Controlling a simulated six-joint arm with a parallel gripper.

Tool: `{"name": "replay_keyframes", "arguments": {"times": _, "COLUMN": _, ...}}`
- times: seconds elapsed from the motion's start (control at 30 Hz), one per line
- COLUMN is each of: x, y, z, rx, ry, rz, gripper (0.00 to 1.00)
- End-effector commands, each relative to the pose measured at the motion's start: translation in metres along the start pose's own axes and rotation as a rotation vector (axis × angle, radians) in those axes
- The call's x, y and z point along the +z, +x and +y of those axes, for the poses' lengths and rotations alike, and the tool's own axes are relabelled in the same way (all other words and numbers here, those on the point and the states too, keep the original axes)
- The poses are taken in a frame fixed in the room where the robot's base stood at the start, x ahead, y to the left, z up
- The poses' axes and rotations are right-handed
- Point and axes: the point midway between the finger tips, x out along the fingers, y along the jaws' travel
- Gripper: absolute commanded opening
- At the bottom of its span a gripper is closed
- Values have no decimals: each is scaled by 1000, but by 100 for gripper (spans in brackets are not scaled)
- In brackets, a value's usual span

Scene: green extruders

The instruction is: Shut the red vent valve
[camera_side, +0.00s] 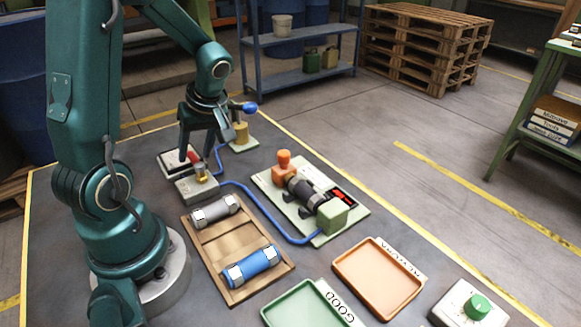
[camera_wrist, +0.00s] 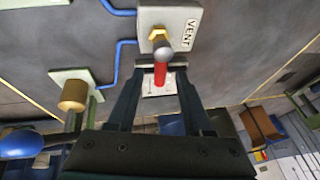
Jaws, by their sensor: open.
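The red vent valve shows in the wrist view as a red handle (camera_wrist: 161,75) with a grey rounded end, beside a brass nut on a light grey block (camera_wrist: 182,17) labelled VENT. In the side view the red handle (camera_side: 194,156) is partly hidden by my fingers, above its grey block (camera_side: 192,188). My gripper (camera_side: 203,152) points down over the valve, open. In the wrist view its fingers (camera_wrist: 160,68) stand on either side of the red handle. I cannot tell whether either finger touches it.
A blue-handled valve (camera_side: 243,108) stands just behind my gripper. A blue hose (camera_side: 255,200) runs to a green fixture plate (camera_side: 270,182) holding a dark cylinder. A wooden tray (camera_side: 216,242) with grey and blue cylinders, an orange tray (camera_side: 378,278) and a green tray (camera_side: 300,308) lie nearer.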

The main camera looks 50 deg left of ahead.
Motion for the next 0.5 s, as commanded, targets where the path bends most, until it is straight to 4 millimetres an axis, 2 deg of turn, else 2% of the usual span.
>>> {"name": "replay_keyframes", "arguments": {"times": 0.3, "x": -1, "y": -40, "z": 1, "rx": 7, "ry": 0, "rz": 4, "gripper": 51}}
{"name": "replay_keyframes", "arguments": {"times": 0.5, "x": 0, "y": -48, "z": 0, "rx": 3, "ry": 2, "rz": 1, "gripper": 51}}
